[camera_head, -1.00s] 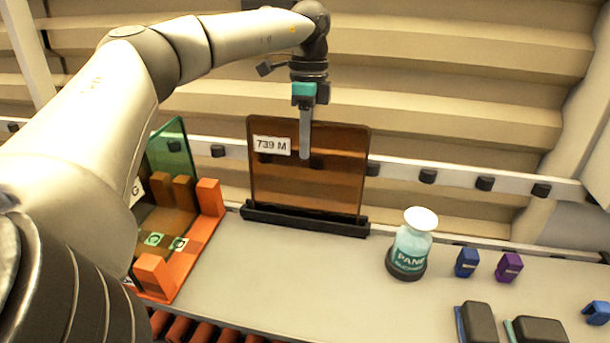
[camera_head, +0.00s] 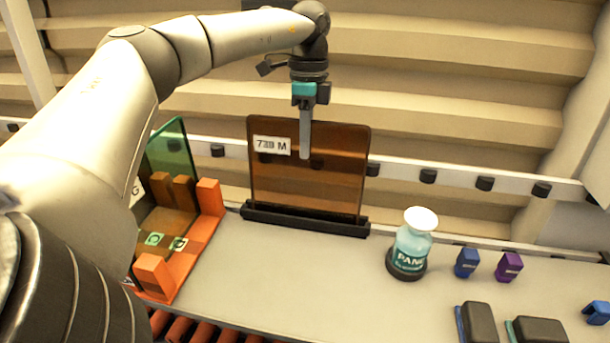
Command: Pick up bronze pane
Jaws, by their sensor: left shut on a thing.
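The bronze pane (camera_head: 335,185) is a brown, see-through upright sheet with a white label reading about "739 M". Its bottom edge sits in a black slotted base (camera_head: 305,220) at the back of the grey table. My left gripper (camera_head: 305,150) points down over the pane's top edge, with one finger showing in front of the pane. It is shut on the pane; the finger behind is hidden. My right gripper is not in view.
An orange rack (camera_head: 208,225) with a green pane (camera_head: 172,150) stands left. A bottle (camera_head: 411,245), blue clip (camera_head: 467,262), purple clip (camera_head: 509,266) and dark blocks (camera_head: 478,322) are at right. The table's middle (camera_head: 300,275) is clear. A rail with black knobs (camera_head: 428,176) runs behind.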

